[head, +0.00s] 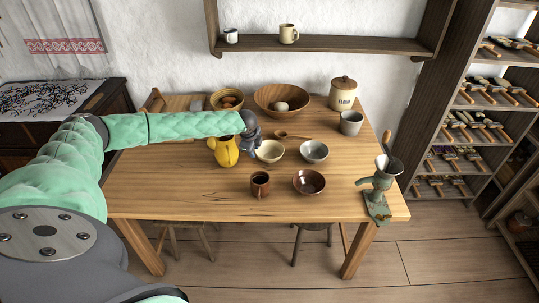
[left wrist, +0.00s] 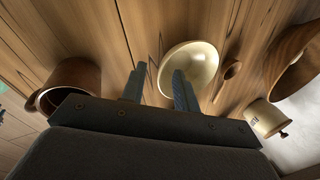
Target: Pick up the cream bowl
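The cream bowl (head: 271,151) stands upright on the wooden table, just right of my left gripper (head: 253,150) in the head view. In the left wrist view the cream bowl (left wrist: 198,58) lies ahead of my left gripper (left wrist: 159,76). The two fingers are apart with nothing held between them. One finger overlaps the bowl's near wall, and the bowl's left rim shows in the gap; I cannot tell whether they touch. My right gripper is not in view.
A yellow jug (head: 225,152) stands close left of my left gripper. A grey-white bowl (head: 314,151), brown bowl (head: 309,183) and brown mug (head: 260,184) are near. Behind are a wooden spoon (head: 292,135) and large wooden bowl (head: 270,97). The table's front left is clear.

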